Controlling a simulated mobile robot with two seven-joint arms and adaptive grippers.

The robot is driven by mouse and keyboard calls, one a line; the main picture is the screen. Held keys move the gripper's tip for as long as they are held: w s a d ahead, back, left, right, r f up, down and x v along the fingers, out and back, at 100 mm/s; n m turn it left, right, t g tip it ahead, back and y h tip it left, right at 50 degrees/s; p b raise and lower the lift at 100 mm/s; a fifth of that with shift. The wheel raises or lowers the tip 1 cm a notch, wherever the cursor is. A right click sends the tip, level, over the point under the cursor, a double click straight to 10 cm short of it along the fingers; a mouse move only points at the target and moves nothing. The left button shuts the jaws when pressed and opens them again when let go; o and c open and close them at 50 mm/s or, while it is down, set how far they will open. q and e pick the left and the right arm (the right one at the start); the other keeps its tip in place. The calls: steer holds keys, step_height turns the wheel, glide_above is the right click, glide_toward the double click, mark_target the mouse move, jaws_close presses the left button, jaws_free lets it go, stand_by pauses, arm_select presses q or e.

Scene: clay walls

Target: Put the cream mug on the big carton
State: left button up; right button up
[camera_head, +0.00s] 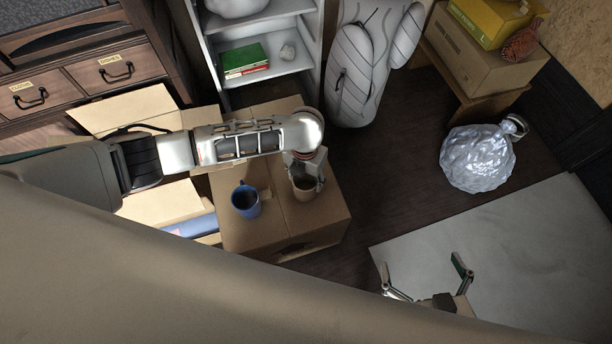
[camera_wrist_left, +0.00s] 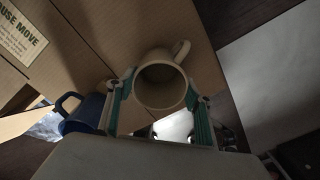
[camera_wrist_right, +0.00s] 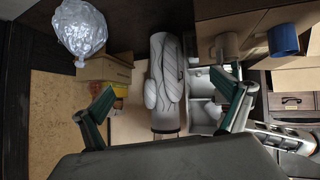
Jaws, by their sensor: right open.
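The cream mug (camera_head: 304,189) is at the right part of a brown carton's top, right of the blue mug (camera_head: 246,202). My left gripper (camera_head: 307,168) is over it. In the left wrist view the cream mug (camera_wrist_left: 161,82) sits between the two green-padded fingers, which press on both sides, its handle pointing up right. Whether its base touches the carton is hidden. The carton under the mugs (camera_head: 285,225) is large and closed. My right gripper (camera_head: 422,264) is open and empty, away from the mugs.
An open box with a blue item (camera_head: 190,226) adjoins the carton on the left. A white shelf (camera_head: 285,65) stands behind it. At the back right another carton (camera_head: 460,62) bears a yellow box (camera_head: 490,20). A silvery bag (camera_head: 478,158) lies on the floor near a pale mat (camera_head: 520,250).

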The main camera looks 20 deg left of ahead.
arm_select(q)
steer(key=shift+o, duration=1.2)
steer(key=shift+r, duration=0.15)
